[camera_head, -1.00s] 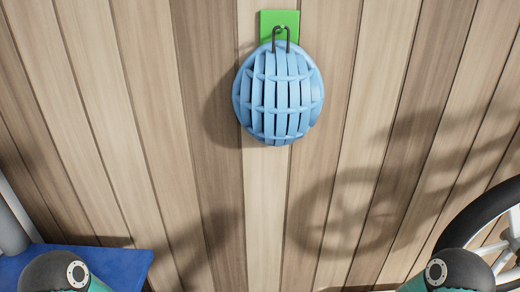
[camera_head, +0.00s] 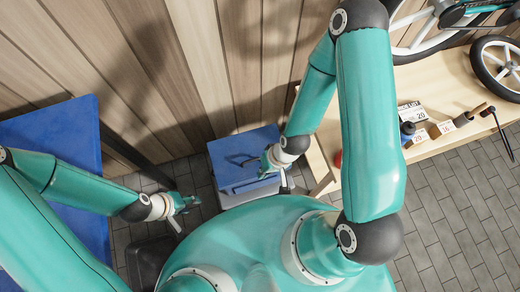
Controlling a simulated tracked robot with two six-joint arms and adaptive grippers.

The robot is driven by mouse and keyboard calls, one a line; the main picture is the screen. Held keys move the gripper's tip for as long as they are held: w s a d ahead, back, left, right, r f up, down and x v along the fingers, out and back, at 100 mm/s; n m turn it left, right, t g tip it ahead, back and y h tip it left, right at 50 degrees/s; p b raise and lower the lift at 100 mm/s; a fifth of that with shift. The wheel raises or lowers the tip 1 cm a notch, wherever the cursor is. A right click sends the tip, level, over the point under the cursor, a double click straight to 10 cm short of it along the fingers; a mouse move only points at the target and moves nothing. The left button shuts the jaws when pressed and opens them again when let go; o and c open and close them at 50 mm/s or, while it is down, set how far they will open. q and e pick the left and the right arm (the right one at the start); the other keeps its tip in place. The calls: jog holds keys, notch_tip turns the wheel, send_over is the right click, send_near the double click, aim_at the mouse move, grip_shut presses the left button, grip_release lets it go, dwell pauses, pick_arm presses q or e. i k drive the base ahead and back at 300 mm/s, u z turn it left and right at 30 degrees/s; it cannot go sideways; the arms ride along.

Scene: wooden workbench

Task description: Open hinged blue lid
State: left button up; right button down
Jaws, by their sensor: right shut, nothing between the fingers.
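A box with a blue lid (camera_head: 229,147) stands on the floor near the wall, at the middle of the head view. The lid lies over the box and looks closed; a grey rim shows along its near side. My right gripper (camera_head: 262,163) is over the right part of the lid, shut with nothing in it. I cannot tell whether it touches the lid. My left gripper (camera_head: 186,203) is left of the box, apart from it. Its fingers are too small to tell whether they are open.
A blue panel (camera_head: 62,125) on a dark frame stands at the left. A wooden workbench (camera_head: 440,85) at the right holds a bike, price cards and small tools. The plank wall (camera_head: 215,60) is behind the box. Grey paving (camera_head: 465,215) is clear at the lower right.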

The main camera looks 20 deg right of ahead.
aim_at(235, 159)
jog(key=z, duration=0.05)
jog(key=k, duration=2.2)
jog(key=z, duration=0.25)
jog(key=i, duration=1.65)
jog(key=u, duration=0.1)
